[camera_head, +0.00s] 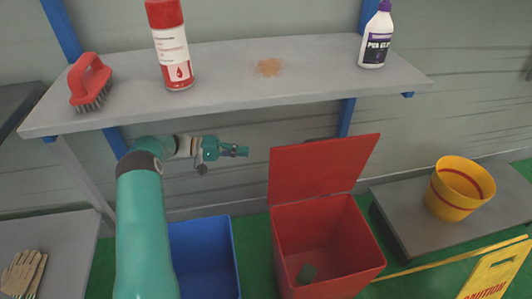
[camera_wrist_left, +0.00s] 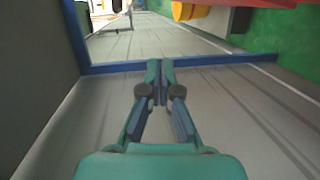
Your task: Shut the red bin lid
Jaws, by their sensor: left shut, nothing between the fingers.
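The red bin (camera_head: 322,240) stands on the green floor right of centre in the head view. Its red lid (camera_head: 318,168) is open and tilted up at the back. A small dark green item (camera_head: 307,273) lies inside the bin. My left gripper (camera_head: 245,151) is shut and empty, below the shelf and to the left of the lid, apart from it. The left wrist view shows its fingers (camera_wrist_left: 155,75) together with nothing between them. My right gripper is in neither view.
A grey shelf (camera_head: 225,75) above the bin holds a red brush (camera_head: 90,80), a red-and-white can (camera_head: 170,45) and a white bottle (camera_head: 376,40). A blue bin (camera_head: 205,250) stands left. A yellow bucket (camera_head: 459,188) and caution sign (camera_head: 495,272) are right.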

